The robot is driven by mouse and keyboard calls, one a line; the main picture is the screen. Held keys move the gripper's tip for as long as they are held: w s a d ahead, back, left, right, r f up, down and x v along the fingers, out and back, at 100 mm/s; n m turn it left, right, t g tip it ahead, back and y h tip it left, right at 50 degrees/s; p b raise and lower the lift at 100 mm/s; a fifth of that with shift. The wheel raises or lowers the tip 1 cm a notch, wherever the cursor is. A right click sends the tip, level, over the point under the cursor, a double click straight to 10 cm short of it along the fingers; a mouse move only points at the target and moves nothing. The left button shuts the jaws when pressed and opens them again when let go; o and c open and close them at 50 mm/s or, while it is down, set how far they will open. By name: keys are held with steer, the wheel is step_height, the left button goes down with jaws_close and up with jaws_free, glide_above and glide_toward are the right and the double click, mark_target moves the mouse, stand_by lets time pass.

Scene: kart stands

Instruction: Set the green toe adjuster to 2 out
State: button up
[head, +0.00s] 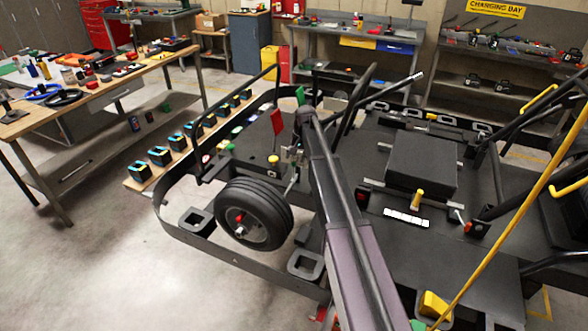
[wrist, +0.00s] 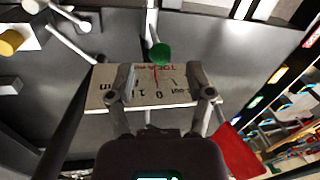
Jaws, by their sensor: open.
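In the wrist view, the green knob (wrist: 159,53) of the toe adjuster sits on a rod at the far edge of a pale scale plate (wrist: 180,97). The plate reads upside down, with "TOE", "0", "1", "in" and "out" partly legible. A thin red pointer line shows on it below the knob, but I cannot read its exact mark. My gripper (wrist: 161,88) is open over the plate, one finger on each side, short of the knob and not holding it. In the head view my gripper (head: 291,155) is beside the kart's front wheel; the green knob cannot be made out there.
A yellow knob (wrist: 11,42) stands left in the wrist view. A red panel (wrist: 238,152) is at lower right. In the head view, the tyre (head: 255,213) and black kart frame surround the arm. Open floor (head: 120,265) lies to the left.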

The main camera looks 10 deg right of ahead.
mark_target(294, 163)
steer(key=shift+w+a+f+b, duration=0.1)
steer(key=shift+a+f+b, duration=0.05)
steer(key=shift+f+b, duration=0.7)
steer(key=shift+w+a+f+b, duration=0.15)
steer(key=shift+f+b, duration=0.45)
steer(key=shift+f, duration=0.3)
steer(key=shift+s, duration=0.1)
jaws_close()
